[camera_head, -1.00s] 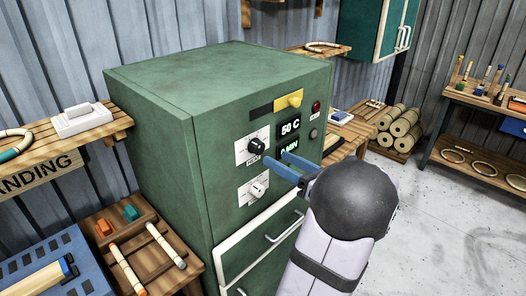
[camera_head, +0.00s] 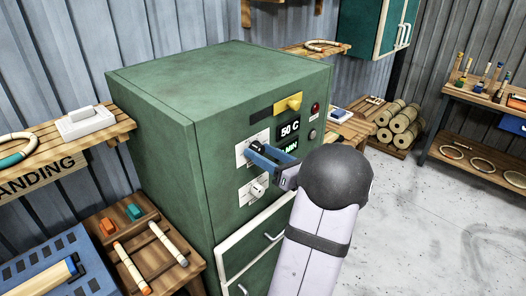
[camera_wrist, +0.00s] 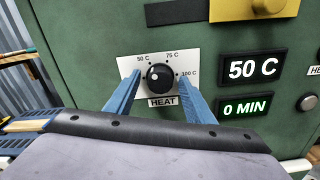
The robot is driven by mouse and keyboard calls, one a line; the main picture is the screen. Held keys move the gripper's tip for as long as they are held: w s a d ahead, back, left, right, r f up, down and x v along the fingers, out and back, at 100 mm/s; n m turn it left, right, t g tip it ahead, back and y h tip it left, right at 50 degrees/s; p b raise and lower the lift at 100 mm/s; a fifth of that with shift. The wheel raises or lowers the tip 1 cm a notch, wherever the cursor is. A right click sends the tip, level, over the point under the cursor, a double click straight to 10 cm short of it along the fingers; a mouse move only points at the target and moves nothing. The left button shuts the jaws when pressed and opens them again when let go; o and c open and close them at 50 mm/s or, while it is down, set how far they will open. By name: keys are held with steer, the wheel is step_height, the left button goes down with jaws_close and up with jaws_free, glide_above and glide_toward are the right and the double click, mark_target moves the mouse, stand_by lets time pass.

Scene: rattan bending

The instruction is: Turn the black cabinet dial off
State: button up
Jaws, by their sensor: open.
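The black dial (camera_wrist: 159,77) sits on a white plate marked HEAT, with 50 C, 75 C and 100 C around it, on the front of the green cabinet (camera_head: 165,120). Its white mark points to the upper left, toward the 50 C side. My gripper (camera_wrist: 159,90) is open, with one blue finger on each side of the dial. I cannot tell whether the fingers touch it. In the head view the dial (camera_head: 255,146) is partly hidden by my gripper (camera_head: 263,155).
A white dial (camera_head: 258,190) is below the black one. A display (camera_wrist: 253,68) reads 50 C and another (camera_wrist: 246,107) reads 0 MIN. A yellow lever (camera_head: 289,103) is above, and a drawer handle (camera_head: 274,237) is below.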

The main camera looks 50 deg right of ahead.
steer(key=c, duration=1.1)
steer(key=shift+o, duration=0.2)
steer(key=shift+f+n+b, duration=0.15)
steer(key=shift+n+b, duration=0.15)
steer(key=shift+b, duration=0.3)
steer(key=n+b, duration=1.1)
steer(key=b, duration=0.8)
steer(key=shift+b, duration=0.3)
steer(key=shift+n, duration=0.3)
